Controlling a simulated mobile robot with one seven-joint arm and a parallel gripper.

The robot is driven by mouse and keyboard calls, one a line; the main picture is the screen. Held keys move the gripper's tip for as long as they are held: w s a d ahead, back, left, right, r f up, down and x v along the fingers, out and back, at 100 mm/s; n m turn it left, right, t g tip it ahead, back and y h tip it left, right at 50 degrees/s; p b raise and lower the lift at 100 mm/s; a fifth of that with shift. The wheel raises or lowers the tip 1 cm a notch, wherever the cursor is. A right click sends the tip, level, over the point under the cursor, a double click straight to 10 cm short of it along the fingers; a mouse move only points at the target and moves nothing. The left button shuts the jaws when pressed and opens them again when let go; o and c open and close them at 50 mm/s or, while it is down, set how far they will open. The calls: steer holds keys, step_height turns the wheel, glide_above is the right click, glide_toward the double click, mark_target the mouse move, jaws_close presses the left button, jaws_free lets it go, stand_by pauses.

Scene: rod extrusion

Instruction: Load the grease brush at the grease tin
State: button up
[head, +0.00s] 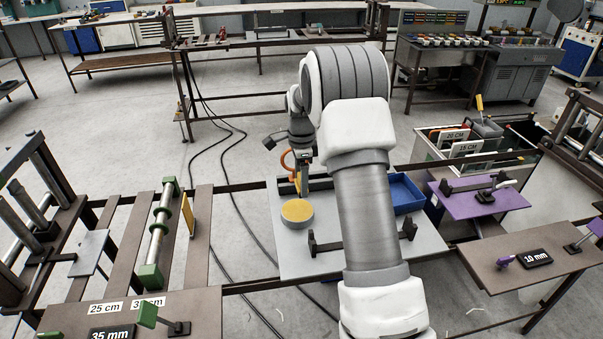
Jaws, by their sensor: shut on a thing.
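The grease tin (297,214) is a short round grey tin with a yellow-tan top, standing on the light grey plate (285,262) in the middle of the head view. My gripper (300,186) points down just above the tin's back edge. It is shut on the grease brush (298,175), whose yellow handle shows as a narrow strip. The brush's lower end is small and dark against the tin, and I cannot tell whether it touches the grease. My arm hides part of the plate to the right.
A blue open bin (404,194) stands right of my arm on the plate. A black bracketed rest (345,241) lies in front, partly behind my arm. A purple plate (480,198) is further right. Bare plate lies in front of the tin.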

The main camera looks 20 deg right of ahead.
steer(key=shift+w+a, duration=0.15)
steer(key=shift+a, duration=0.35)
steer(key=shift+f, duration=0.15)
steer(key=shift+f+b, duration=1.7)
steer(key=shift+f, duration=1.2)
steer(key=shift+f+b, duration=0.4)
steer(key=shift+f, duration=0.2)
steer(key=shift+r, duration=0.1)
steer(key=shift+r+p, duration=2.2)
steer(key=shift+r, duration=1.3)
steer(key=shift+a, duration=0.1)
